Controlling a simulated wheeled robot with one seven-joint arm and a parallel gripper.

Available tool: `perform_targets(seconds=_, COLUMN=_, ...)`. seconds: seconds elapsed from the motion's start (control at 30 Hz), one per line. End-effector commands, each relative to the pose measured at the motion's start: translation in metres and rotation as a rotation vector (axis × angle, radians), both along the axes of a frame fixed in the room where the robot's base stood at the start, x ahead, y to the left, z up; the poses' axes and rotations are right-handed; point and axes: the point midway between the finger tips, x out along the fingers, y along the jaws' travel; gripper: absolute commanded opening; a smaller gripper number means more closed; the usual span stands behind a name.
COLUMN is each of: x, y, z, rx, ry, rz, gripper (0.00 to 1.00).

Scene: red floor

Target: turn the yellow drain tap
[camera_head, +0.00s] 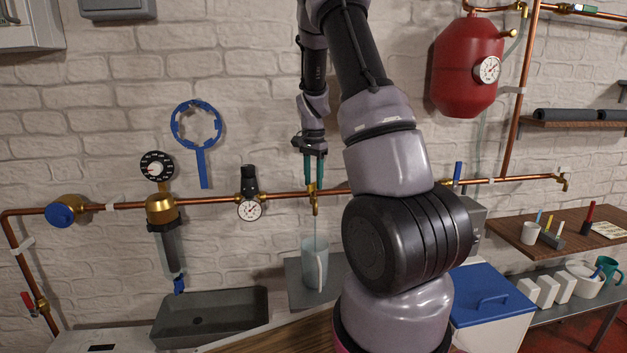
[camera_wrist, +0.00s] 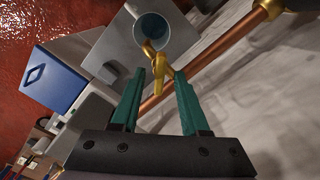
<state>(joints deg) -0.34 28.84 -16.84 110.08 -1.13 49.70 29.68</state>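The yellow brass drain tap (camera_head: 314,204) hangs from the copper pipe on the wall, just below my gripper. My gripper (camera_head: 314,182) points down at it with two green fingers. In the wrist view, my gripper (camera_wrist: 160,74) is open, and the tap's yellow handle (camera_wrist: 158,88) lies between the fingers with a visible gap on each side. A pale blue-grey jug (camera_head: 314,266) stands upright under the tap; it also shows beyond the tap in the wrist view (camera_wrist: 151,28). A faint line shows between tap and jug; I cannot tell whether it is water.
The copper pipe (camera_head: 215,200) runs along the wall on both sides of the tap. A pressure gauge (camera_head: 249,210) sits to the left. A dark basin (camera_head: 210,318) is lower left. A blue-lidded box (camera_head: 487,296) and a wooden shelf (camera_head: 512,237) are on the right.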

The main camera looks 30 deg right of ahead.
Motion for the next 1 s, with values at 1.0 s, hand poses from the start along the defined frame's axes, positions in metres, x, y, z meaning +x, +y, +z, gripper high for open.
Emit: perform_targets(seconds=1.0, x=0.000, y=0.000, z=0.108, rx=0.000, ry=0.000, rz=0.000, gripper=0.45)
